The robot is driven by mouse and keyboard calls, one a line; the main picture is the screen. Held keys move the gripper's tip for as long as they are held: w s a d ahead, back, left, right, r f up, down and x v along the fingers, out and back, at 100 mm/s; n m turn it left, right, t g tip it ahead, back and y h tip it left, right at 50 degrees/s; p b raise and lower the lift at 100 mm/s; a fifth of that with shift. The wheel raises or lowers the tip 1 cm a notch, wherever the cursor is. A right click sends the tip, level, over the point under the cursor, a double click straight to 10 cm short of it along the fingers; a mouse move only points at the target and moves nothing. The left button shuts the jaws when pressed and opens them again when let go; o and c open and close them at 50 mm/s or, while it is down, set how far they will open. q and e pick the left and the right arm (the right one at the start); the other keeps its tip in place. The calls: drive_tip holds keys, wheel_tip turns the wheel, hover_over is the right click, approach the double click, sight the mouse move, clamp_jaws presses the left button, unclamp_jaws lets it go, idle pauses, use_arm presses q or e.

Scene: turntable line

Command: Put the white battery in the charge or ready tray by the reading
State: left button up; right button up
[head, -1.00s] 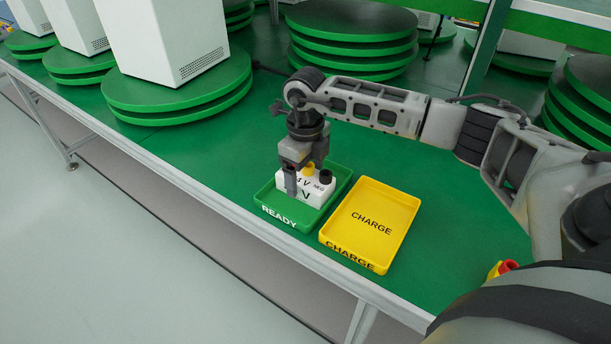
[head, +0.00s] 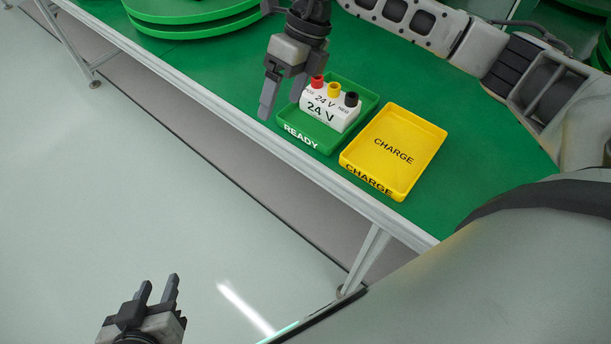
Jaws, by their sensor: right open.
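The white battery (head: 329,112) sits in the green READY tray (head: 299,138), marked 24 V, with red, yellow and black terminals on top. The yellow CHARGE tray (head: 402,157) is empty and lies to the right of the green tray. My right gripper (head: 282,100) is open and empty, just left of the battery and above the tray's left side. My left gripper (head: 157,286) is open and empty, low at the bottom left over the floor, away from the table.
The green table (head: 215,80) has clear room left of the trays. Its front edge runs diagonally just in front of them. Stacked green discs (head: 195,22) stand at the back left. Pale floor fills the lower left.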

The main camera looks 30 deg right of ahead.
drive_tip(key=s+a+f+g+y, duration=0.1)
drive_tip(key=s+a+y, duration=0.35)
drive_tip(key=a, duration=0.55)
drive_tip(key=s+a+r+m+t+y, duration=0.2)
drive_tip(key=a+r+m+t+y, duration=0.55)
drive_tip(key=m+y, duration=0.35)
drive_tip(key=w+d+f+m+t+h, duration=0.2)
drive_tip(key=d+f+m+t+h, duration=0.35)
drive_tip(key=m+t+h, duration=0.8)
drive_tip(key=s+d+f+m+g+h, duration=0.1)
drive_tip(key=s+d+f+m+g, duration=0.2)
drive_tip(key=f+m, duration=0.4)
drive_tip(key=s+d+f+m+g+h, duration=0.2)
drive_tip(key=s+d+f+m+g, duration=0.2)
drive_tip(key=s+f+m, duration=0.4)
drive_tip(key=shift+s+d+f+g, duration=0.15)
drive_tip(key=shift+f+g, duration=0.65)
